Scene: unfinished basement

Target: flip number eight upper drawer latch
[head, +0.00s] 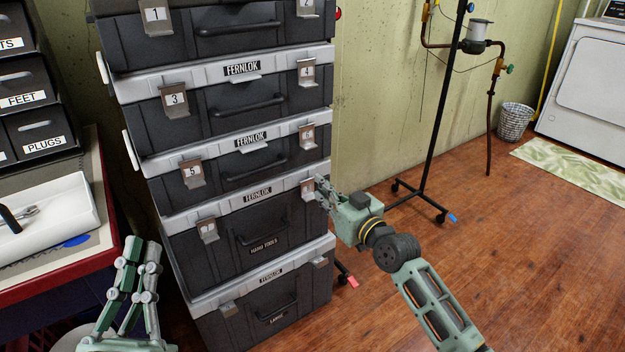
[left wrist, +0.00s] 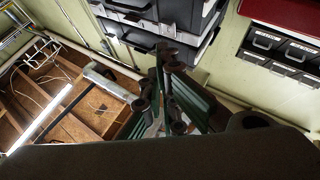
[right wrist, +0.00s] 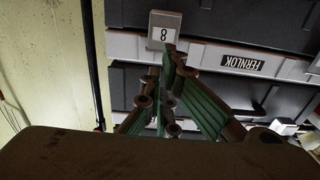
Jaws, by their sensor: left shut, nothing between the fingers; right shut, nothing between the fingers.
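The number eight latch (head: 307,190) is a grey metal clip with a white label at the right end of the HAND TOOLS drawer (head: 240,228), on its pale upper rim. My right gripper (head: 322,186) is shut and empty right beside it and partly covers it in the head view. In the right wrist view the latch (right wrist: 164,30) appears upside down with its 8 readable, and the fingertips (right wrist: 170,50) are at its edge. I cannot tell whether they touch. My left gripper (head: 144,245) is shut and empty, low and left of the stack.
Latch seven (head: 208,231) is at the same drawer's left end. More latched boxes, with latch five (head: 192,174) among them, are above, and a large box (head: 266,312) is below. A red-edged table (head: 75,268) stands at left. A black wheeled stand (head: 433,130) is at right over open wood floor.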

